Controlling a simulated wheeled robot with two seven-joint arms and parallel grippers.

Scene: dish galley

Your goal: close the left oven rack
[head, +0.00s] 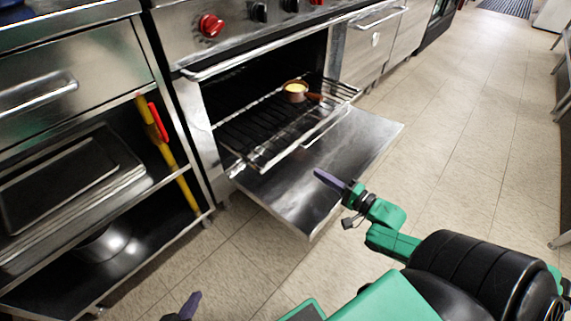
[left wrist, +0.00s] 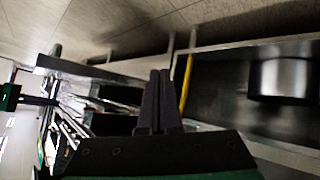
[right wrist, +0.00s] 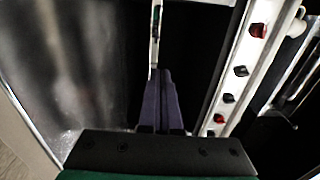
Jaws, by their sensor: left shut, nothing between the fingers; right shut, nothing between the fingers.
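The oven rack (head: 268,135), a dark wire grid with bright rails, is pulled part way out of the oven over the lowered oven door (head: 340,165). A small brown pan (head: 295,91) with yellow contents sits towards its far right side. My right gripper (head: 321,175) is shut and empty, in front of the rack, above the door in the picture; its fingers also show in the right wrist view (right wrist: 161,75). My left gripper (head: 194,298) is shut and empty at the bottom edge of the head view, away from the rack; its fingers show in the left wrist view (left wrist: 160,75).
Red knobs (head: 211,25) sit on the panel above the oven. The tiled floor (head: 475,120) to the right is clear.

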